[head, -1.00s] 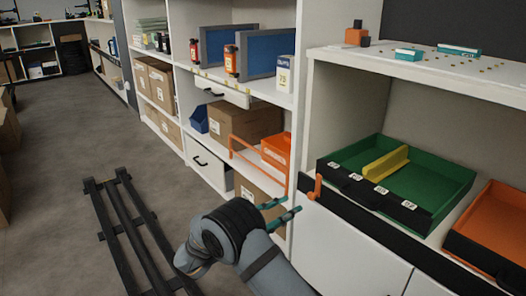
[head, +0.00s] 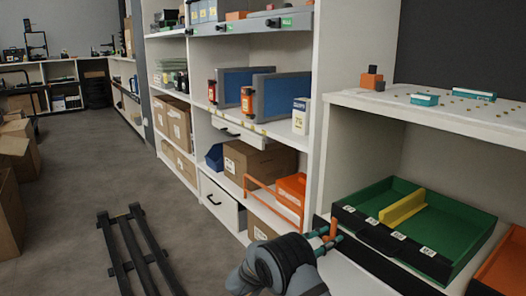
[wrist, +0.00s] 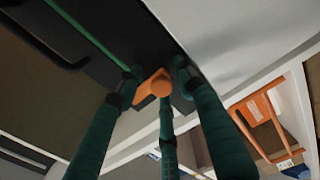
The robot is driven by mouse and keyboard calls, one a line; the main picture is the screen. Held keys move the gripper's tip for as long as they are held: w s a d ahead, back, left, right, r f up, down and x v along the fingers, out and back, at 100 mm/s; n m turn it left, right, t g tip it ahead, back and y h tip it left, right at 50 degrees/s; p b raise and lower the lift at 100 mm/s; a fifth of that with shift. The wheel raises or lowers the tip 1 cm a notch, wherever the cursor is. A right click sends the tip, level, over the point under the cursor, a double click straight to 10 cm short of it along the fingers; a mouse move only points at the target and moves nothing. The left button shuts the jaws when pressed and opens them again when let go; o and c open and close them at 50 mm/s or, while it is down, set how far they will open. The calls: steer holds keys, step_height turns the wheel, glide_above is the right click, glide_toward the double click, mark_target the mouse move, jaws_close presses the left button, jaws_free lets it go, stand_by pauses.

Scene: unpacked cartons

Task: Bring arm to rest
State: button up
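My gripper (head: 330,236) is at the lower middle of the head view, with its teal fingers pointing right toward the left end of the green tray's dark front. The wrist view shows the gripper (wrist: 156,78) with its fingers spread apart. A small orange lever (head: 333,227) stands at the fingertips. In the wrist view the orange lever (wrist: 153,84) shows between the fingertips; I cannot tell whether they touch it. I see nothing held.
The green tray (head: 455,213) with a yellow divider (head: 403,207) sits on the right shelf unit. Open floor (head: 85,185) lies to the left.

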steer(key=v, duration=1.1)
steer(key=x, duration=1.1)
steer(key=shift+r+n+p, duration=0.15)
steer(key=shift+n+p, duration=0.2)
steer(key=shift+n, duration=0.15)
steer(key=n, duration=0.2)
steer(key=shift+n+p, duration=0.3)
steer(key=shift+n, duration=1.8)
steer(key=shift+o, duration=0.2)
